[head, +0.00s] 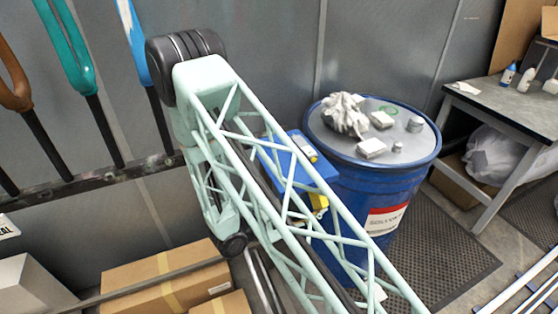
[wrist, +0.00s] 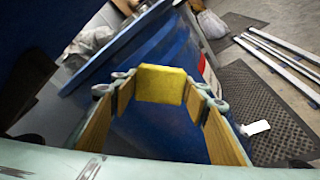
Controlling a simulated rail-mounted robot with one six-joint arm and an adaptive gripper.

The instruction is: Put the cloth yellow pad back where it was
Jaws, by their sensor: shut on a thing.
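The yellow pad (wrist: 161,82) is a small, flat, rounded block, held between my gripper's (wrist: 163,88) fingertips in the wrist view. My gripper is shut on it, with its two tan-lined fingers running forward on either side. The pad is in front of a blue surface and seems clear of it. In the head view a yellow patch (head: 319,202) shows behind my lattice arm, close to the blue drum; I cannot tell whether it is the pad or a finger. My arm hides most of the gripper there.
The blue drum (head: 345,195) has a grey lid with a crumpled cloth (head: 344,115), white blocks (head: 371,148) and small containers. A blue box-like thing (head: 318,172) adjoins it, partly hidden.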

